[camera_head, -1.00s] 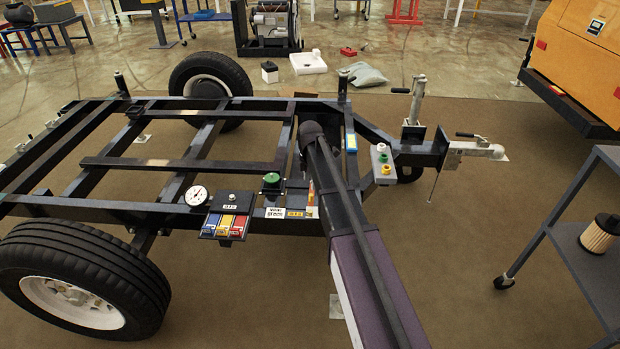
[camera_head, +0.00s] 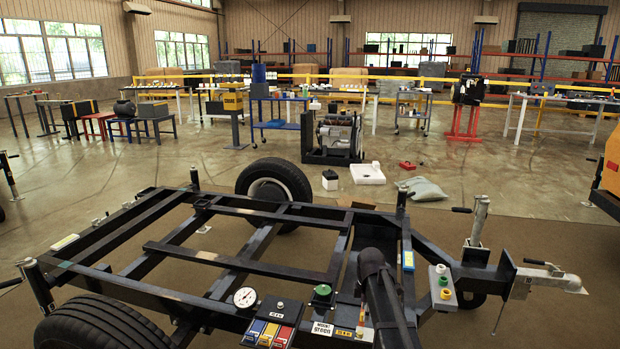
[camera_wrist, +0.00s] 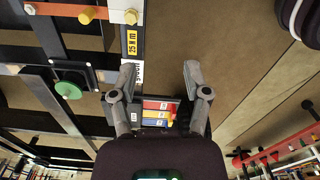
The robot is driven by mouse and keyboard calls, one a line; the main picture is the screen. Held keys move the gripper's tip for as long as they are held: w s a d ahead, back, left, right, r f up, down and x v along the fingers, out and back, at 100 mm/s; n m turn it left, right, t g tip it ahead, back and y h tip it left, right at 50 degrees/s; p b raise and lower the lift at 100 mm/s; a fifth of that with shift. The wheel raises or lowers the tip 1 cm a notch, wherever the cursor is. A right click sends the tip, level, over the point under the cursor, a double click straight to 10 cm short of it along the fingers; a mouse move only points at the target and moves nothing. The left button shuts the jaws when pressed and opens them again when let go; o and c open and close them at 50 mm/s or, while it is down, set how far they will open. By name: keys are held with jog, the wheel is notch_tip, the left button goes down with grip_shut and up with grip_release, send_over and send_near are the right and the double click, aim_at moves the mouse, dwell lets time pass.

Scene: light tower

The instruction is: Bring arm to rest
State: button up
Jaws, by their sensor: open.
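My gripper (camera_wrist: 160,73) shows in the wrist view with its two grey fingers apart and nothing between the tips. The panel of red, yellow and blue blocks (camera_wrist: 158,112) appears between the fingers there, and I cannot tell the distance to it. My dark arm (camera_head: 384,292) rises from the bottom of the head view over the trailer frame. The gripper itself cannot be made out in the head view. The black trailer frame (camera_head: 240,268) carries a round gauge (camera_head: 245,297), the colour-block panel (camera_head: 268,333) and a green knob (camera_head: 322,291).
A grey box with coloured buttons (camera_head: 441,287) sits by the hitch (camera_head: 540,279). A tire (camera_head: 273,190) stands at the frame's far side. A generator (camera_head: 336,137), a white tray (camera_head: 367,173) and a grey bag (camera_head: 422,189) lie behind. Open floor separates these from benches.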

jog(key=shift+s+r+m+p, duration=0.65)
jog(key=shift+s+m, duration=7.85)
jog(key=shift+s, duration=2.15)
notch_tip(320, 180, up, 31)
jog(key=p, duration=3)
jog(key=shift+a+f, duration=0.2)
